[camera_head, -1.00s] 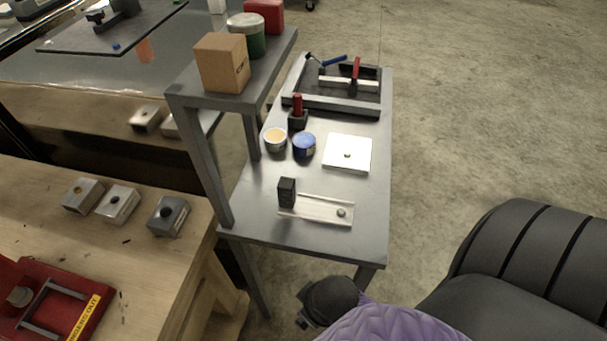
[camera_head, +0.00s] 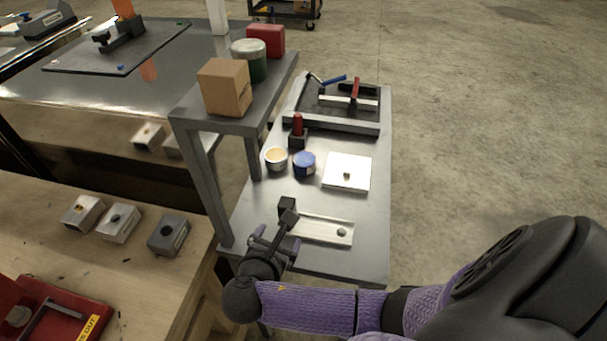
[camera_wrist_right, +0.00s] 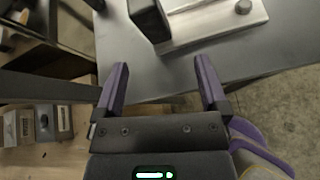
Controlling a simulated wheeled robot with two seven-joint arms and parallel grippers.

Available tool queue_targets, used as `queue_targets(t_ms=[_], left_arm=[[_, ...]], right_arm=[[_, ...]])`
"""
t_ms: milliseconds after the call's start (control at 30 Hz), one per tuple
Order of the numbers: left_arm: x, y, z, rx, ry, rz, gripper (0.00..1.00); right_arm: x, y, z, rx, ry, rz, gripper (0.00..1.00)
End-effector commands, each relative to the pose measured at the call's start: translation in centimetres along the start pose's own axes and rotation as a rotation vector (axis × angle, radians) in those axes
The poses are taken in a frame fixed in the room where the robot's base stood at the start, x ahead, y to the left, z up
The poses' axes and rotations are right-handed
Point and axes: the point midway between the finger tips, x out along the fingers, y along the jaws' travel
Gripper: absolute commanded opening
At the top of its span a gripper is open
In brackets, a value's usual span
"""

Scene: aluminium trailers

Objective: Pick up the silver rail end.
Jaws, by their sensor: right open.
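Three rail-end blocks sit in a row on the wooden bench. The left block (camera_head: 83,212) is silver-grey with a brownish hole, the middle block (camera_head: 119,223) is light silver, and the right block (camera_head: 169,235) is darker grey. I cannot tell for certain which one is the silver rail end. My right gripper (camera_head: 276,238) is open and empty over the near edge of the grey cart, to the right of the blocks and apart from them. My left gripper is not in view.
On the cart (camera_head: 375,225) lie a pale rail plate (camera_head: 322,229), a black block (camera_head: 287,206), a white plate (camera_head: 348,172), two round tins and a tool tray. A raised shelf post (camera_head: 205,190) stands near the bench. A red fixture (camera_head: 60,310) occupies the bench front.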

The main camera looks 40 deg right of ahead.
Motion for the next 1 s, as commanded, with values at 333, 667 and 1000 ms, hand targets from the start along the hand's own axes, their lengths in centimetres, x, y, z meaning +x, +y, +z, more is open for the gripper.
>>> queue_targets(t_ms=[333, 667, 1000], left_arm=[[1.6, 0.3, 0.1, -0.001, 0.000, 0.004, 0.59], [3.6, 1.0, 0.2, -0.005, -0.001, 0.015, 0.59], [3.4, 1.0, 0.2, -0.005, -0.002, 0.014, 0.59]], right_arm=[[5.5, 1.8, 2.7, -0.241, -0.175, 0.029, 0.93], [10.8, 1.8, 3.5, -0.237, -0.170, 0.030, 0.93], [10.8, 1.8, 3.6, -0.235, -0.168, 0.031, 0.65]])
